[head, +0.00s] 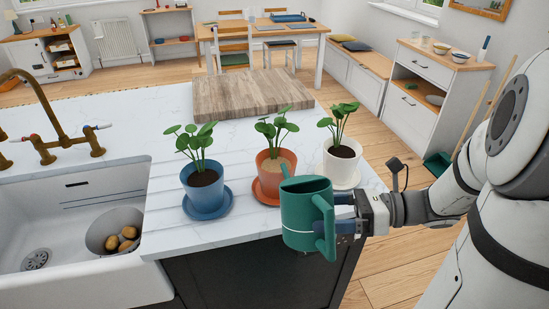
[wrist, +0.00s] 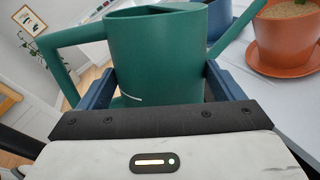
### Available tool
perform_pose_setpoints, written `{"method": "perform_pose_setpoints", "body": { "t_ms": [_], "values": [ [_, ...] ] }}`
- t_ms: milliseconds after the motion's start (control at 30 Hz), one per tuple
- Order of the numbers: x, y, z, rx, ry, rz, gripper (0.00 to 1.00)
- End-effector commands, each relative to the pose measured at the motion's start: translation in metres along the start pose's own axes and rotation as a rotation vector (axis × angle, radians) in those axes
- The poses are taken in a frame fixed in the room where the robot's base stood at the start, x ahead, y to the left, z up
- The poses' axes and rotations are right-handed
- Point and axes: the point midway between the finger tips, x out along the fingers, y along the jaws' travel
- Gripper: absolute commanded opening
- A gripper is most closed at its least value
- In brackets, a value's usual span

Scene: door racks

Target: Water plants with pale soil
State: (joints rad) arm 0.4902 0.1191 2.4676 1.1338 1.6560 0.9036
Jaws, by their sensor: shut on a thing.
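My gripper (head: 343,213) is shut on a green watering can (head: 308,212), held upright at the counter's front edge. In the wrist view the can (wrist: 158,60) sits between the blue fingers. Three potted plants stand on saucers. The blue pot (head: 203,196) at left has dark soil (head: 204,178). The orange pot (head: 268,180) in the middle has pale, tan soil (head: 283,158); the can hides part of this pot. The white pot (head: 341,170) at right has dark soil (head: 342,151). The can's spout tip is close in front of the orange pot; whether they touch is unclear.
A wooden board (head: 250,94) lies behind the plants on the white counter (head: 130,110). A sink (head: 90,245) with a brass tap (head: 45,120) is at left, with potatoes (head: 126,238) in a strainer. The counter between sink and blue pot is clear.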

Motion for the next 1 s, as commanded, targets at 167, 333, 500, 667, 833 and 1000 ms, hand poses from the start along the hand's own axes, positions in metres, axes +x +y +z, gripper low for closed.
{"method": "perform_pose_setpoints", "body": {
  "t_ms": [167, 333, 500, 667, 833, 1000],
  "values": [
    [0.0, 0.001, 0.005, 0.01, 0.004, 0.001, 0.44],
    [0.0, 0.001, 0.008, 0.019, 0.008, 0.001, 0.44],
    [0.0, 0.001, 0.011, 0.03, 0.012, 0.001, 0.44],
    [0.0, 0.001, 0.013, 0.038, 0.015, 0.001, 0.44],
    [0.001, 0.001, 0.012, 0.037, 0.015, 0.001, 0.44],
    [0.001, 0.001, 0.014, 0.039, 0.016, 0.002, 0.44]
  ]
}}
